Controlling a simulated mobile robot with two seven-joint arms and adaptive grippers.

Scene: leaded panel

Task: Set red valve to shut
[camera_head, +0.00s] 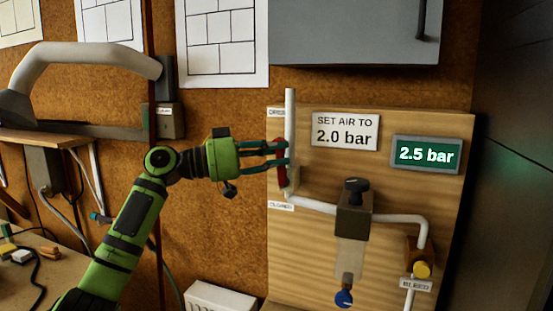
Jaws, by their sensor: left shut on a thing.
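The red valve (281,176) is on the white vertical pipe (290,105) at the left side of the wooden panel (300,263). Its handle looks roughly upright, along the pipe. A small, hard-to-read label (277,112) is above it, and another label (282,206) that seems to read "CLOSED" is below it. My left gripper (280,155) reaches in from the left and is shut on the red valve handle; its fingers hide part of the handle. My right gripper is not in view.
A sign (345,132) reads "SET AIR TO 2.0 bar" and a green display (427,154) reads "2.5 bar". A regulator with a dark knob (356,187) and a yellow bleed button (422,270) are to the right. A grey cabinet (345,35) hangs above the panel.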

